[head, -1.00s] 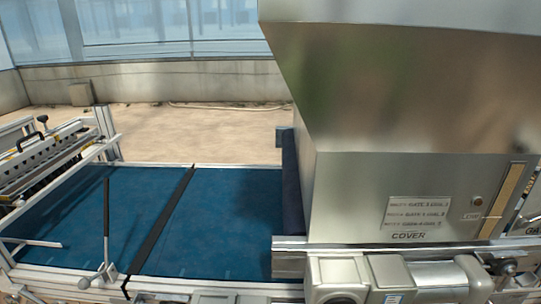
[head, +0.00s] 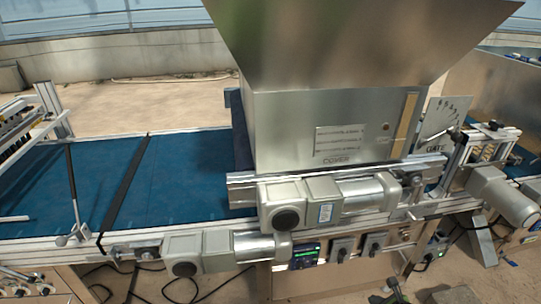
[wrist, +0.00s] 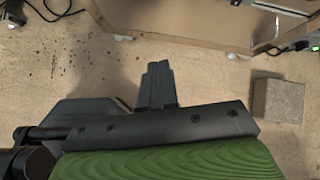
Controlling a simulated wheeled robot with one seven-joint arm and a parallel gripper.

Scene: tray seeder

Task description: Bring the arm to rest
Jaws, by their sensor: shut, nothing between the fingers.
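My gripper (wrist: 157,84) shows in the wrist view with its two dark fingers together and nothing between them. Behind the fingers are the dark gripper body and a green rounded surface at the bottom of the picture. In the head view, a small dark shape at the bottom edge right of centre may be part of my arm, but I cannot tell.
The seeder line crosses the head view: a blue belt (head: 190,175), a steel hopper (head: 340,110) and grey motors (head: 295,205) on its front side. Cables (head: 180,285) hang below. In the wrist view, a grey block (wrist: 278,100) lies on the floor, right of my gripper.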

